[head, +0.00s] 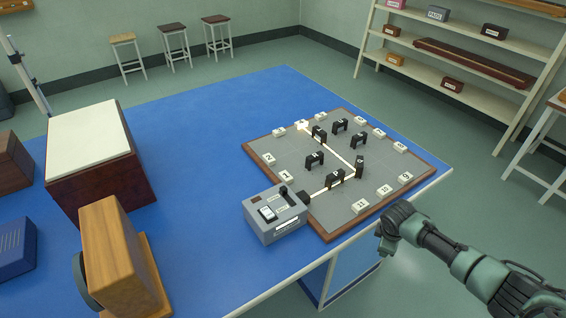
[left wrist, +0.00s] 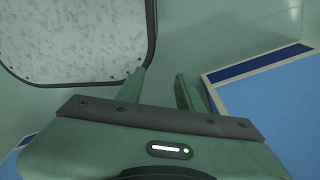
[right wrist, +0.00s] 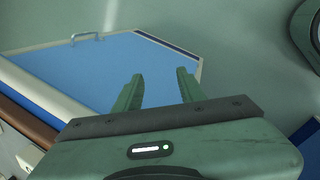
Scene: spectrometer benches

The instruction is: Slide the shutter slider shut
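The grey source box (head: 275,216) sits on the blue bench at the front left corner of the optics board. On its top is a small black slider knob (head: 284,191), with a white rocker switch (head: 267,214) beside it. The labels are too small to read. A bright white beam (head: 320,191) runs from the box's black nozzle across the board. My right gripper (head: 385,246) is off the bench's front right edge, well apart from the box; its fingers are open and empty in the right wrist view (right wrist: 159,73). My left gripper (left wrist: 160,73) is open and empty, outside the head view.
The optics board (head: 235,153) carries several black mounts and white numbered tags. A wooden device (head: 122,255) and a white-topped dark box (head: 90,145) stand on the left of the bench. A shelf (head: 440,80) and stools are behind. Bare blue bench lies left of the source box.

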